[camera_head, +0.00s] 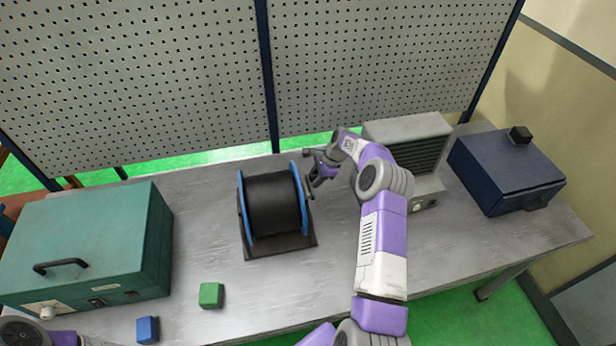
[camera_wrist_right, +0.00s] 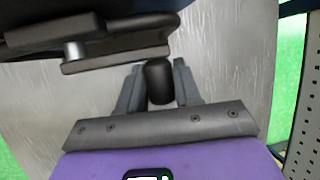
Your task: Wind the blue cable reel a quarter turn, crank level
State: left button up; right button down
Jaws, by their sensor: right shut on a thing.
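The cable reel (camera_head: 273,204) has blue flanges and a wound black cable, and stands on a dark base plate near the middle of the table. Its crank is on the right side, mostly hidden by my right gripper (camera_head: 314,178) in the head view. In the right wrist view, the dark crank arm (camera_wrist_right: 115,60) runs across the top and looks roughly level in the picture. Its black handle (camera_wrist_right: 159,80) sits between the two fingers of my right gripper (camera_wrist_right: 158,92), which is shut on it. Only part of my left arm shows at the lower left; its gripper is out of view.
A teal case (camera_head: 80,245) stands on the left of the metal table (camera_head: 400,310). A green cube (camera_head: 211,295) and a blue cube (camera_head: 147,329) lie near the front. A grey vented box (camera_head: 410,140) and a navy box (camera_head: 508,170) stand right. A pegboard (camera_head: 370,60) rises behind.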

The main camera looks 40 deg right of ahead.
dwell(0.3)
jog(key=c, duration=0.8)
grip_release()
jog(key=shift+d+f, duration=0.1)
jog(key=shift+c, duration=0.2)
jog(key=b+v, duration=0.1)
jog(key=v, duration=0.6)
jog(key=shift+r, duration=0.3)
jog(key=shift+s+d+f, duration=0.1)
